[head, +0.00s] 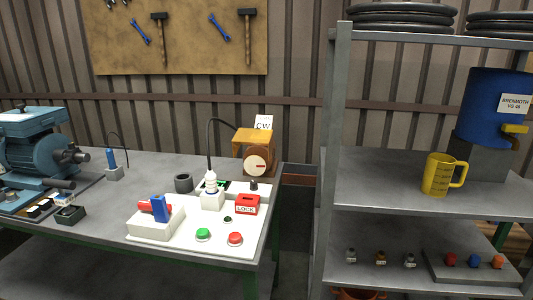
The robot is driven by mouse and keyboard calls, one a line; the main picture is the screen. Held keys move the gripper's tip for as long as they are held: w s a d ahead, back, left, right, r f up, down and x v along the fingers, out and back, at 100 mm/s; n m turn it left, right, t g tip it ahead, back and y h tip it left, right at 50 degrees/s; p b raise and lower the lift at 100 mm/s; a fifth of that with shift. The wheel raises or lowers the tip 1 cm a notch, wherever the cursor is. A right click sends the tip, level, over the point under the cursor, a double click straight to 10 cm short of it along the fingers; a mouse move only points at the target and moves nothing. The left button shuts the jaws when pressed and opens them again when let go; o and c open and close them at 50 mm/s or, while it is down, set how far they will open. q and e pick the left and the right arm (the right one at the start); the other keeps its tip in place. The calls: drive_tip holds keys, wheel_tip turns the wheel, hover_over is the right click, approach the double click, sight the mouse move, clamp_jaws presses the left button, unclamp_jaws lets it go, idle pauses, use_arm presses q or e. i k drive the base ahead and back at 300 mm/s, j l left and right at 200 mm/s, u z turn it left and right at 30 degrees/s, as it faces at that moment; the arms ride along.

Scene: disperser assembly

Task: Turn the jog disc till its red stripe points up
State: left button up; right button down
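The jog disc (254,165) is a pale round face on the front of an orange-brown housing (251,137) at the back right of the workbench. Its small red stripe lies roughly level, from about the middle toward the right. A white card (264,122) marked "CW" stands on top of the housing. Neither of my grippers is in view, and nothing touches the disc.
In front of the disc lies a white panel (190,245) with a green button (203,235), a red button (235,239) and a red LOCK block (247,205). A blue machine (40,150) stands left. Metal shelves (328,180) rise to the right.

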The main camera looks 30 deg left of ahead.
sight(255, 165)
drive_tip(key=i+l, duration=0.3)
drive_tip(key=i, duration=0.25)
drive_tip(key=i+l+u, duration=0.1)
drive_tip(key=i+l, duration=0.2)
drive_tip(key=i, duration=0.25)
